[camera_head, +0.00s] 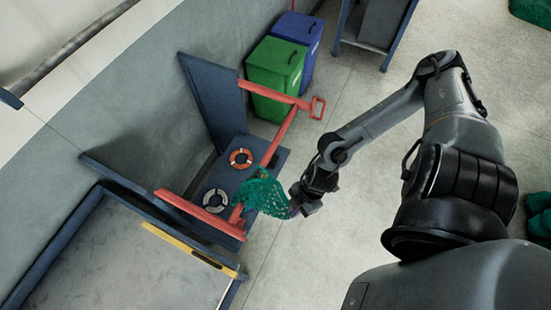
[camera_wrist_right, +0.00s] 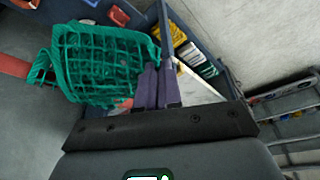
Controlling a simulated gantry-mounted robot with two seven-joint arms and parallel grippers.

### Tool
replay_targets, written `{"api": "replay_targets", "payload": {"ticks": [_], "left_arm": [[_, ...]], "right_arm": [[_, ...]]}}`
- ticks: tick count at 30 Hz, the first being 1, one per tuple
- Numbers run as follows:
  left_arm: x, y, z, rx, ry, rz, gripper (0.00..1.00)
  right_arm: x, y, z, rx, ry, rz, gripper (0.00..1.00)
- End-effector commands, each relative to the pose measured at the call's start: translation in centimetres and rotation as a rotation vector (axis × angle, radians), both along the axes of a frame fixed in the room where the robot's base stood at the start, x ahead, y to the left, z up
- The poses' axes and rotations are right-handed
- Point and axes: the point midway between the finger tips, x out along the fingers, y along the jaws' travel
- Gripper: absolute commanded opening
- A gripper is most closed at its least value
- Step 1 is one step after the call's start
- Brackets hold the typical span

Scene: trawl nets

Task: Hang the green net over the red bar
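The green net (camera_head: 263,195) hangs bunched at the near end of the long red bar (camera_head: 279,137), in front of it in the head view. My right gripper (camera_head: 298,206) is at the net's right side. In the right wrist view, its purple fingers (camera_wrist_right: 157,86) are close together at the edge of the net (camera_wrist_right: 105,65) and appear shut on it. The red bar (camera_wrist_right: 14,65) comes in from the left there and passes behind the net, which hides part of it. I cannot tell whether the net rests on the bar. My left gripper is not in view.
An orange ring (camera_head: 241,158) and a white ring (camera_head: 215,200) lie on the dark rack. Green (camera_head: 276,70) and blue (camera_head: 298,40) bins stand behind. A yellow-edged blue frame (camera_head: 190,248) is at the near left. Floor right of the rack is clear.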

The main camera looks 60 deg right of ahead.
Motion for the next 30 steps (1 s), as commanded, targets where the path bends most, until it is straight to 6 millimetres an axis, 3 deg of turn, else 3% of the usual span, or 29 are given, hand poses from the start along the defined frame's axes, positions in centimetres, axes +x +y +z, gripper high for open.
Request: {"api": "replay_targets", "payload": {"ticks": [13,23,30], "left_arm": [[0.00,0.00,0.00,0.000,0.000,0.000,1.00],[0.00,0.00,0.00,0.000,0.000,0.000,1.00],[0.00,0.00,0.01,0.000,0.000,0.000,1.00]], "right_arm": [[-0.36,0.39,-0.51,-0.001,0.001,0.000,0.00],[-0.35,0.37,-0.49,-0.001,0.001,0.000,0.52],[-0.34,0.36,-0.48,-0.001,0.001,0.000,0.53]]}}
